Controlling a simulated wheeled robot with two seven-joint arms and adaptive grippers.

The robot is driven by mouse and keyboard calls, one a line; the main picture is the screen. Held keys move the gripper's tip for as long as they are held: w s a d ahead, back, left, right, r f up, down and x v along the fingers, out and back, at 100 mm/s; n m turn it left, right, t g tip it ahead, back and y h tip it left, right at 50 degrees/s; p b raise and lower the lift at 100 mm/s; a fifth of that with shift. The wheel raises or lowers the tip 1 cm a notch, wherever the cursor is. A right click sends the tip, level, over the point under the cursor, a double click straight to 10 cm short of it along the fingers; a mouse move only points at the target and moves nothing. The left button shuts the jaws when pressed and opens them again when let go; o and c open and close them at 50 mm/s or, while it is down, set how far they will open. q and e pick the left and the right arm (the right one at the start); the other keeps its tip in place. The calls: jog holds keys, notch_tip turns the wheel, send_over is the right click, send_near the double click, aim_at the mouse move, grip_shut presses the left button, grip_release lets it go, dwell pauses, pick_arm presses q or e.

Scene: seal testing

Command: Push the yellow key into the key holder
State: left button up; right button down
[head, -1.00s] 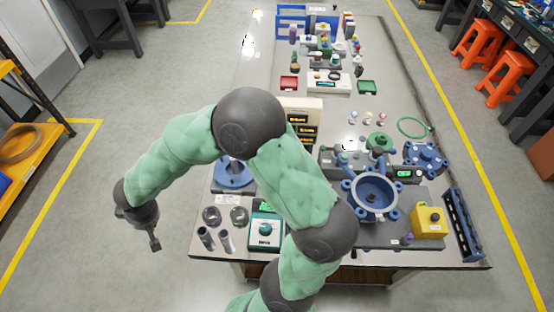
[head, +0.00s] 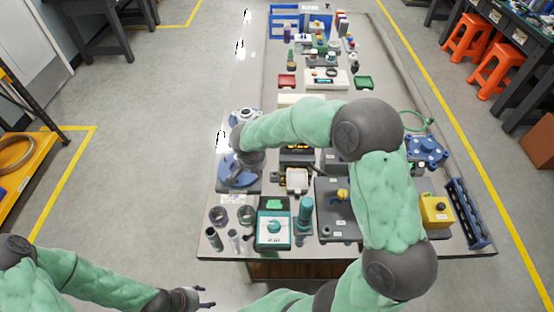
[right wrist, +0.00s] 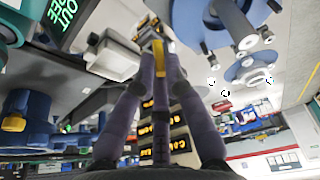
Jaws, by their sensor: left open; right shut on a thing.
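A narrow yellow piece, which looks like the yellow key (right wrist: 161,60), is between the fingertips of my right gripper (right wrist: 153,38) in the right wrist view. The right gripper is shut on it. In the head view the right hand is above the left side of the bench, by the blue stand (head: 238,172); its fingertips are hidden there. My left gripper (head: 204,298) is open and empty at the bottom left of the head view, off the bench. I cannot tell which thing is the key holder.
A pale tray (head: 296,180) is just right of the right hand. A teal device (head: 273,230), a teal cylinder (head: 305,214) and several glass and metal cups stand at the front. A yellow box (head: 436,211) and a dark blue rack (head: 466,212) are at the right.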

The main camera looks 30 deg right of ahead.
jog(key=shift+w+d+f+m+g+h+b, duration=0.2)
jog(key=shift+w+d+f+m+g+b, duration=0.3)
jog(key=shift+d+f+m, duration=1)
jog(key=shift+w+d+f+m+g+h+b, duration=0.2)
jog(key=shift+w+d+f+m+g+b, duration=0.5)
jog(key=shift+m, duration=1.35)
jog(key=shift+w+d+f+m+g+h+b, duration=0.1)
jog(key=shift+w+d+f+m+g+h, duration=0.15)
jog(key=shift+d+f+m, duration=1.25)
jog(key=shift+d+r+m, duration=0.1)
jog(key=shift+r+m, duration=0.1)
jog(key=shift+m, duration=0.05)
jog(key=shift+w+y, duration=0.1)
jog(key=shift+y, duration=0.15)
jog(key=shift+f+b, duration=0.95)
jog(key=shift+b, duration=0.45)
jog(key=c, duration=1.2)
grip_release()
jog(key=shift+c, duration=0.2)
